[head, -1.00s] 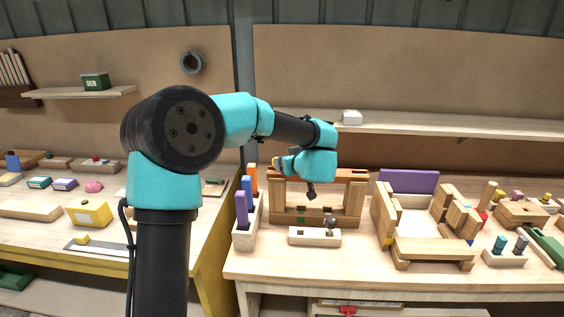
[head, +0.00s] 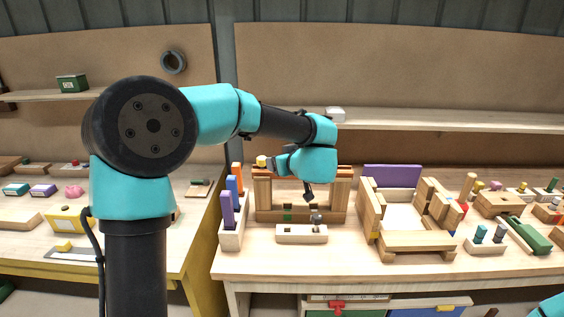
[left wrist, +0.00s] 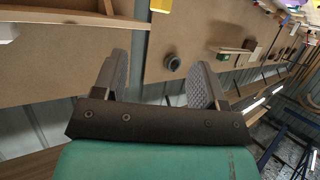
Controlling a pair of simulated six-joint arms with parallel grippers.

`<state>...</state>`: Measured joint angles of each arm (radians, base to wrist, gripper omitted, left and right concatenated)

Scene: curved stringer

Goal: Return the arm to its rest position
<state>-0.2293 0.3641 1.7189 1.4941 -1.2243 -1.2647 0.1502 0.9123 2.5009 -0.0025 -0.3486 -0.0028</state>
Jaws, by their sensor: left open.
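My left arm (head: 215,110) rises from the lower left in the head view and reaches right, its teal wrist in front of a wooden arch frame (head: 262,200). The wrist hides part of the frame's top. My left gripper's fingers cannot be made out clearly there. In the left wrist view my left gripper (left wrist: 160,78) has its two grey fingers wide apart, with nothing between them. Beyond them are the brown wall board and a dark ring (left wrist: 172,62). My right gripper is not in view; only a bit of teal shows at the lower right corner of the head view.
A block holder (head: 232,238) with upright coloured pieces and a pale block (head: 300,236) stand near the frame. A wooden jig (head: 418,242) with a purple board (head: 392,176) stands right. A shelf (head: 450,121) runs behind. The bench front (head: 330,264) is mostly clear.

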